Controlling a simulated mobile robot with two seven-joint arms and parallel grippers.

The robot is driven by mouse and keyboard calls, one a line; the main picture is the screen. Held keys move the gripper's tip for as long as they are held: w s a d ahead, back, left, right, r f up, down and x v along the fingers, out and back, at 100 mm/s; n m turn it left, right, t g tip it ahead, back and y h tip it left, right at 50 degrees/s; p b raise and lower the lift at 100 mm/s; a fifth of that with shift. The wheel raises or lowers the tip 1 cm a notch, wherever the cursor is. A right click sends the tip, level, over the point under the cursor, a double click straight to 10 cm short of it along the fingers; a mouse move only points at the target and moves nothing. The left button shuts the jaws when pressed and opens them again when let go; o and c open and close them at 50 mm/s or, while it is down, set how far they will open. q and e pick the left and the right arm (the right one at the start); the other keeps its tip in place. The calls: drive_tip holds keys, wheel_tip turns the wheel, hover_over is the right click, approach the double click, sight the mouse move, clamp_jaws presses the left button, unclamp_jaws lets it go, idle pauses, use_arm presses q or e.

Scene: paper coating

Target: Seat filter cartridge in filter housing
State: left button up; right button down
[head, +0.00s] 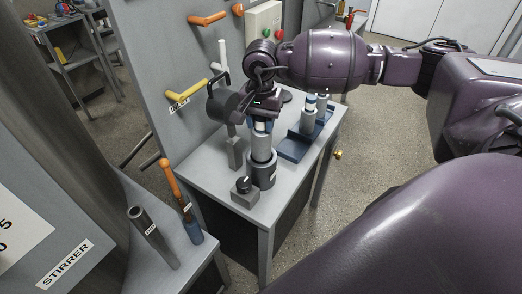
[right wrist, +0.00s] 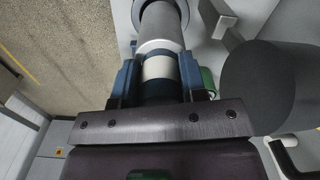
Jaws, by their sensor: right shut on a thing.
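The filter cartridge (head: 261,146) is a light grey cylinder with a pale and blue neck. It stands upright with its lower end at the darker grey filter housing (head: 263,174) on the grey table. How deep it sits inside cannot be told. My right gripper (head: 262,124) is above the housing, shut on the cartridge's neck. In the right wrist view, the blue fingers (right wrist: 158,78) flank the pale band of the cartridge (right wrist: 160,30). A dark grey round lid (head: 221,102) stands raised beside the housing; it also shows in the right wrist view (right wrist: 258,85). My left gripper is not in view.
A blue tray (head: 292,148) with grey cylinders (head: 308,116) lies right of the housing. A small box with a black knob (head: 244,190) stands in front. A grey panel with orange and yellow handles (head: 187,92) rises behind. Tools (head: 178,190) stand on the nearer bench at left.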

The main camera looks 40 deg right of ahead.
sight(261, 150)
wheel_tip(261, 150, down, 10)
drive_tip(key=shift+f, duration=0.1)
idle(0.4)
drive_tip(key=shift+f, duration=0.2)
drive_tip(key=c, duration=0.7)
unclamp_jaws()
drive_tip(key=shift+r, duration=0.15)
wheel_tip(261, 150, up, 12)
drive_tip(key=shift+r, duration=0.1)
